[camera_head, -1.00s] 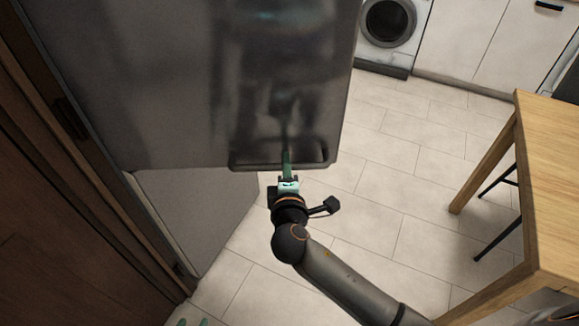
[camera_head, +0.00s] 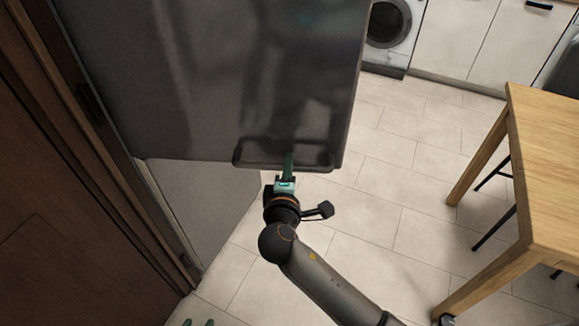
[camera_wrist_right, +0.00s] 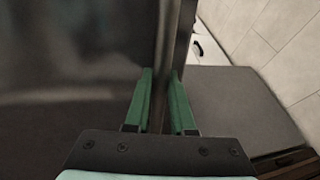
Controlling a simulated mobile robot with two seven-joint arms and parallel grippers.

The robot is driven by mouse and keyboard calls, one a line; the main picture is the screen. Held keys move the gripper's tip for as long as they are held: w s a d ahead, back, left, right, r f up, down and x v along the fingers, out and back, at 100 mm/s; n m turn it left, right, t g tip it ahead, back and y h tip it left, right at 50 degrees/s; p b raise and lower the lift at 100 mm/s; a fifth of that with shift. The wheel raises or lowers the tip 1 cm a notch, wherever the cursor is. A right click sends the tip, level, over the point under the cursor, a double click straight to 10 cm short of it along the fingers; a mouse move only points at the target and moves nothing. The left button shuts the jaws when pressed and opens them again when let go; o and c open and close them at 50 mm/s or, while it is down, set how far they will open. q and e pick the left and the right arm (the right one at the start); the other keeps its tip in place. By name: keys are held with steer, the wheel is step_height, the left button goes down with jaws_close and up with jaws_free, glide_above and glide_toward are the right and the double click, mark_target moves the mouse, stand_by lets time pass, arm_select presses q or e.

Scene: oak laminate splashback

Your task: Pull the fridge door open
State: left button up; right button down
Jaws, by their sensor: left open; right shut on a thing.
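The dark grey fridge door (camera_head: 210,80) fills the upper left of the head view, with a bar handle (camera_head: 245,163) along its lower edge. My right gripper (camera_head: 289,156) is shut on this handle. In the right wrist view, my right gripper's green fingers (camera_wrist_right: 160,88) stand on either side of the handle bar (camera_wrist_right: 178,45). A lighter grey lower fridge panel (camera_head: 205,205) shows below the door. I cannot tell from these views whether the door stands ajar.
Dark wood panelling (camera_head: 70,220) borders the fridge on the left. A washing machine (camera_head: 388,25) and white cabinets (camera_head: 470,40) are at the back. The tiled floor (camera_head: 400,170) between is clear.

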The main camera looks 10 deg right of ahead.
stand_by(0.4)
steer(key=c, duration=0.8)
jaws_free()
arm_select(q)
steer(key=shift+a, duration=0.1)
arm_select(e)
steer(key=shift+o, duration=0.2)
